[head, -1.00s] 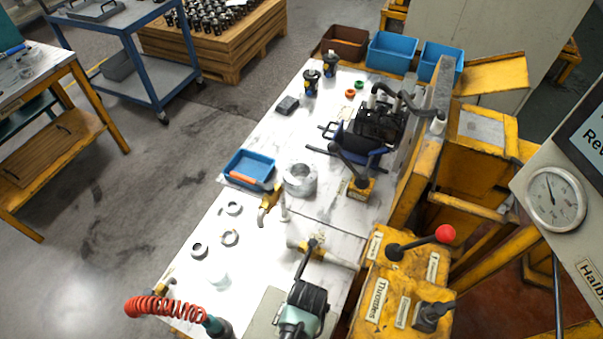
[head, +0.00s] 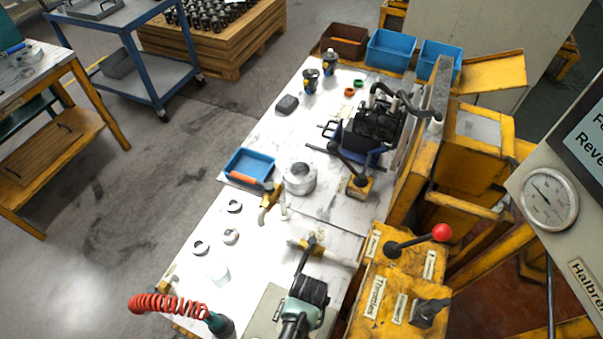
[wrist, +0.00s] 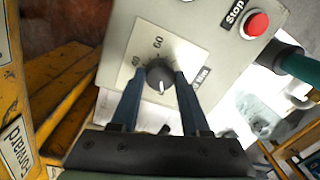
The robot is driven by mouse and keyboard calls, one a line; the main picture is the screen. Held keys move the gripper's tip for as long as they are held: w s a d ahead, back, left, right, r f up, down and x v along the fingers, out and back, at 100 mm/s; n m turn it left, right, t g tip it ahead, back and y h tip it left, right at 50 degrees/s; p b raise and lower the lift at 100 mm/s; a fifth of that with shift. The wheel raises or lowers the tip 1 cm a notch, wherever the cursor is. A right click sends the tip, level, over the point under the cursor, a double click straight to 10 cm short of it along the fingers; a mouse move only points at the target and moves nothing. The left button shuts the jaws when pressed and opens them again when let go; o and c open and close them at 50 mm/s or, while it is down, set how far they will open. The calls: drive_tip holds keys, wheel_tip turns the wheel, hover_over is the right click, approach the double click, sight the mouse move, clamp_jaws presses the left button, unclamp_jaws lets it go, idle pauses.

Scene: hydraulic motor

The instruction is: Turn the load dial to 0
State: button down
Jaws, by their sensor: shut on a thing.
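The load dial (wrist: 158,74) is a round dark knob on a pale square scale plate in the wrist view. Its white pointer mark faces the bottom of the picture. The figure 60 and another number, probably 40, show on the plate; the lower part of the scale is hidden by my fingers. My gripper (wrist: 162,80) has its two blue-grey fingers on either side of the knob, shut on it.
A red stop button (wrist: 257,23) sits on the same panel. A pressure gauge (head: 549,198) is at the right in the head view. A yellow throttle box (head: 384,290) with a red-knobbed lever stands beside the white workbench (head: 335,213), which holds a blue tray (head: 235,176) and metal rings.

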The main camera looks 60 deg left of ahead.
idle(0.3)
drive_tip(key=shift+c, duration=1.9)
unclamp_jaws()
wheel_tip(320, 180, up, 13)
drive_tip(key=shift+w+d, duration=0.25)
drive_tip(key=shift+w, duration=0.05)
